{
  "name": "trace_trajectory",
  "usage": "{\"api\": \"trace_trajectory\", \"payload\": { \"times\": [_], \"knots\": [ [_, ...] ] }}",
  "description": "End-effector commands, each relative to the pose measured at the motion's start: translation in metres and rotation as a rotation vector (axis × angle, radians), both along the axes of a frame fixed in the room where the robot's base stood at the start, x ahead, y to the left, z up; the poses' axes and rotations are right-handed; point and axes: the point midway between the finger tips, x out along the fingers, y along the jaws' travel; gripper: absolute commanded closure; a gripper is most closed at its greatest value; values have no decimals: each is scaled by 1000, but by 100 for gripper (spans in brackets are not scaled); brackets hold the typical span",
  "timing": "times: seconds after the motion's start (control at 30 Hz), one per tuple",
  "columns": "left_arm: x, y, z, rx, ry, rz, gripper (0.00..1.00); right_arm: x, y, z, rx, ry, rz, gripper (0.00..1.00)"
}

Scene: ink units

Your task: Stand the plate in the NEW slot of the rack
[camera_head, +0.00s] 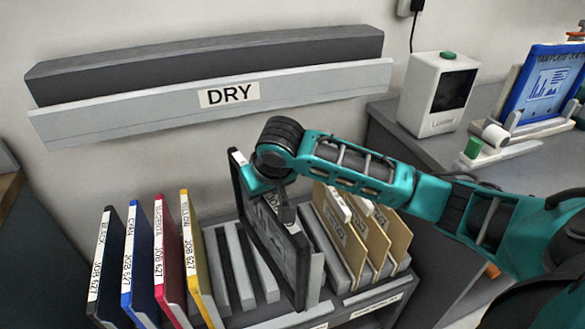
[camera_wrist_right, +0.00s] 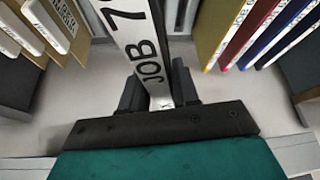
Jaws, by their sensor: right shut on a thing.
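The dark-framed plate (camera_head: 282,250) is upright and slightly tilted, in the middle of the rack (camera_head: 232,268). My right gripper (camera_head: 274,206) is shut on its upper edge. In the right wrist view the fingers (camera_wrist_right: 158,92) straddle the plate's white edge label (camera_wrist_right: 137,38), which reads "JOB 7" with the rest cut off. The plate's lower end is close to the grey slots; I cannot tell whether it is seated in one. No label reading NEW is legible; small front labels (camera_head: 375,308) are too small to read. My left gripper is out of view.
Black, cyan, magenta and yellow JOB 627 plates (camera_head: 143,262) stand at the rack's left. Several brown boards (camera_head: 362,235) stand close at its right. Grey slots left of the held plate are empty. A DRY ledge (camera_head: 150,110) is on the wall; a white device (camera_head: 437,95) stands behind right.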

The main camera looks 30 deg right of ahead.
Motion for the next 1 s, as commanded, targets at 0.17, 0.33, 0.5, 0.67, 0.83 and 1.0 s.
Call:
{"api": "trace_trajectory", "payload": {
  "times": [0.17,0.33,0.5,0.67,0.83,1.0],
  "knots": [
    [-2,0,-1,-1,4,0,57,35,-45,-21,-7,-2,-75,100],
    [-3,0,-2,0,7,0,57,58,-85,-34,-4,-2,-142,100],
    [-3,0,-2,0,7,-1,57,68,-112,-39,-3,0,-187,100],
    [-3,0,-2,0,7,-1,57,72,-123,-42,-2,1,-204,100],
    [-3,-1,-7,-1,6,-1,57,72,-124,-51,-1,3,-205,100],
    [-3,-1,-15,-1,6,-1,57,72,-124,-67,-2,2,-207,100]
  ]
}}
